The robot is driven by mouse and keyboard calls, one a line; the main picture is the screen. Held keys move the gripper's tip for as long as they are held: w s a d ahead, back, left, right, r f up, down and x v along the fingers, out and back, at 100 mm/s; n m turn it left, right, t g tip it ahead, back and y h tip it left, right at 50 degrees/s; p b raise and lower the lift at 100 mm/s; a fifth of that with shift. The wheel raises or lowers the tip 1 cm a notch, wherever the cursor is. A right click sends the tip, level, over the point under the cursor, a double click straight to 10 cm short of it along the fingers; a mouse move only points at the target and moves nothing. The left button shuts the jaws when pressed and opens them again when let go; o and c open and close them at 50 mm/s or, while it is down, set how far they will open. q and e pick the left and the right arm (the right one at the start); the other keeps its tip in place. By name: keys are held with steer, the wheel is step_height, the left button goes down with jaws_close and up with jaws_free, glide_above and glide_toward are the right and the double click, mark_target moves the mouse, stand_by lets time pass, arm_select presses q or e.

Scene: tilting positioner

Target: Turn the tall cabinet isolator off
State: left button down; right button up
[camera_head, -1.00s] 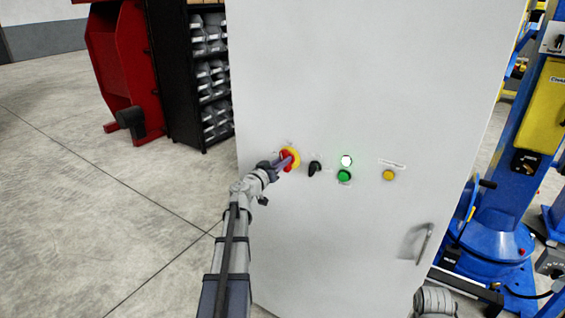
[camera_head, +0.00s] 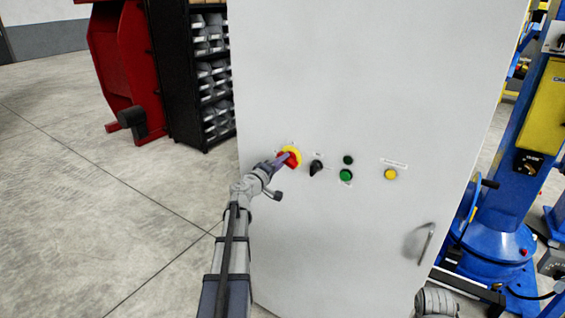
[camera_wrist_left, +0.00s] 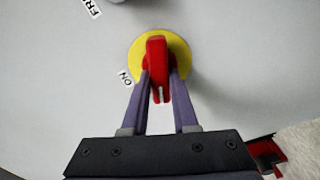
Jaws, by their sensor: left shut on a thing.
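The tall pale grey cabinet (camera_head: 380,80) fills the middle of the head view. Its isolator has a red handle (camera_wrist_left: 157,52) on a round yellow plate (camera_wrist_left: 178,46), at the left of the row of controls. My left gripper (camera_head: 282,161) reaches it from the lower left. In the left wrist view its two fingers (camera_wrist_left: 160,82) are shut on the red handle, one on each side. An ON label (camera_wrist_left: 126,77) lies to the left of the yellow plate, off the handle's line.
Right of the isolator are a black selector knob (camera_head: 316,168), a dark lamp (camera_head: 348,160), a green button (camera_head: 346,176) and a yellow button (camera_head: 390,174). A door handle (camera_head: 426,243) sits lower right. Blue machinery (camera_head: 495,235) stands at right; open floor (camera_head: 90,190) lies left.

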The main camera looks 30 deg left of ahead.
arm_select(q)
steer(key=shift+f+n, duration=0.15)
steer(key=shift+n, duration=1.85)
steer(key=c, duration=0.7)
jaws_free()
steer(key=s, duration=0.8)
steer(key=shift+w, duration=0.1)
